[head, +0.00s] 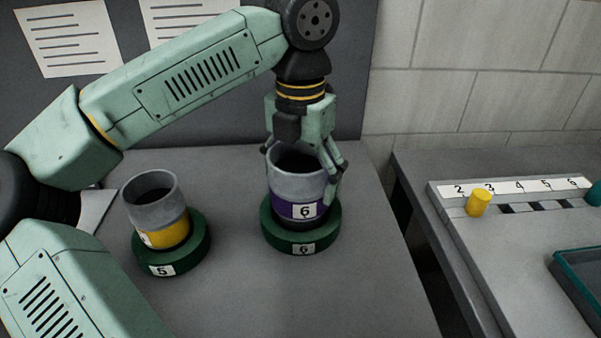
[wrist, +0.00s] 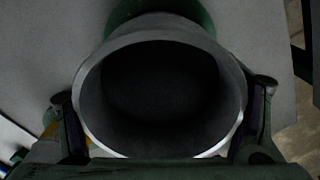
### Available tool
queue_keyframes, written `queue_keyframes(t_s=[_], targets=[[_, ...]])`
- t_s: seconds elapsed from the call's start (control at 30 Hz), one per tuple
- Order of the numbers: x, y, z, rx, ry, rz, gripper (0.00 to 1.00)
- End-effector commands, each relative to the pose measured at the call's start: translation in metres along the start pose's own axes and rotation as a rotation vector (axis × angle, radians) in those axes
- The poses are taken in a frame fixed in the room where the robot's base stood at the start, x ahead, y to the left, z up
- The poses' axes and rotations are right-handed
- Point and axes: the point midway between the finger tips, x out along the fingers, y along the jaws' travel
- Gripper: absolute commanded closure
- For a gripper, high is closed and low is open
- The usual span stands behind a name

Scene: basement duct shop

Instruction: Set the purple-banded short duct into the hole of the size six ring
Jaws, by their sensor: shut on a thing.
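The purple-banded short duct (head: 298,186), labelled 6, stands upright at the green ring labelled 6 (head: 317,243). Its lower end is at the ring's opening; I cannot tell how deep it sits. My gripper (head: 304,160) is shut on the duct's upper part, with a finger on each side. In the wrist view the duct's round open mouth (wrist: 160,35) fills the middle between my fingers (wrist: 163,118). Part of the green ring (wrist: 190,10) shows behind it.
A yellow-banded duct (head: 165,228) leans slightly in a green ring labelled 5 (head: 190,258) to the left. At right, a second bench holds a numbered slotted board (head: 520,200) with a yellow peg (head: 479,203) and a teal-edged tray (head: 575,262). Bare tabletop lies in front.

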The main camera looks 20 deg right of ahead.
Motion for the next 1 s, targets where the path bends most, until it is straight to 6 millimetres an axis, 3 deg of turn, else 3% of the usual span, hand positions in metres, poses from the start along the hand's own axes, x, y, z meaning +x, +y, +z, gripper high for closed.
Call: queue_keyframes(t_s=[0.83,0.87,1.0], targets=[[0.018,0.000,0.000,0.000,-0.001,0.000,0.74],[0.018,0.000,0.000,0.000,-0.001,0.000,0.18],[0.018,0.000,0.000,0.000,-0.001,0.000,0.08]])
